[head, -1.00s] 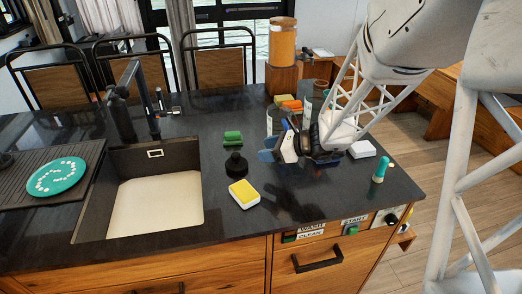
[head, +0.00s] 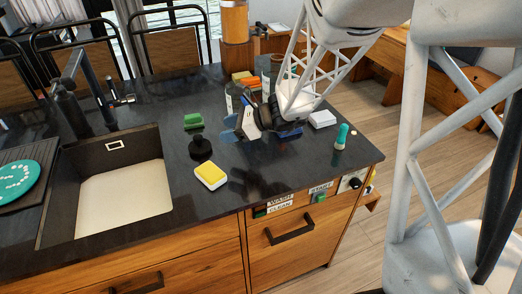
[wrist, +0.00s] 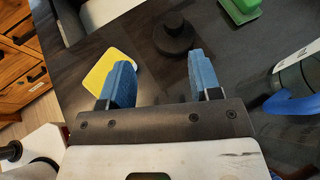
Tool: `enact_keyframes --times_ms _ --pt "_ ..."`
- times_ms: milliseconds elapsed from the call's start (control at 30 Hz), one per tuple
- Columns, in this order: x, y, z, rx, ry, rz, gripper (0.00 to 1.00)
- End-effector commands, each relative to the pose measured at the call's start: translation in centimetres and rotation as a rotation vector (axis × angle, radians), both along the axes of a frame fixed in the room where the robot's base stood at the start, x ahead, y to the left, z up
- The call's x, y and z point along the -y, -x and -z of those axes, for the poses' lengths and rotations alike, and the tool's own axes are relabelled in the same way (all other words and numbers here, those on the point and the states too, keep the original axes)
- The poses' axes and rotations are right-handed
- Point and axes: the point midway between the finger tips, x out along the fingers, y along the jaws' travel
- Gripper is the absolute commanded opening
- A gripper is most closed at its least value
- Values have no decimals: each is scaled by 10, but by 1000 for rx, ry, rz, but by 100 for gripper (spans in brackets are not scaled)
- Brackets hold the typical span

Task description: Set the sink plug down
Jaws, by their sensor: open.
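The sink plug (head: 200,147) is a black disc with a raised knob. It stands upright on the dark counter, to the right of the sink, between the green block and the yellow sponge. It also shows in the wrist view (wrist: 174,34), beyond my fingertips. My gripper (head: 236,130) has blue fingers and is to the right of the plug, apart from it. In the wrist view my gripper (wrist: 156,80) is open, with nothing between the fingers.
A yellow and white sponge (head: 211,175) lies in front of the plug, and a green block (head: 193,121) behind it. The sink (head: 125,195) is open at the left. A teal-topped bottle (head: 341,137) and a white block (head: 322,119) stand to the right.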

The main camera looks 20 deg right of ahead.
Motion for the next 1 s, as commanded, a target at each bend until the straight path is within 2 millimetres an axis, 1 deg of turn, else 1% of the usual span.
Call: enact_keyframes --times_ms 167,300,467,600,733,900,1000 --pt "-18 33 -18 83 139 -159 58" --pt "-30 70 -34 177 297 -339 58" --pt "-38 117 -48 299 494 -565 58" --pt "-36 154 -60 404 665 -763 58" --pt "-31 187 -70 500 823 -945 58" --pt "-17 225 -82 616 1029 -1187 58" --pt "-8 243 -90 675 1146 -1322 58"
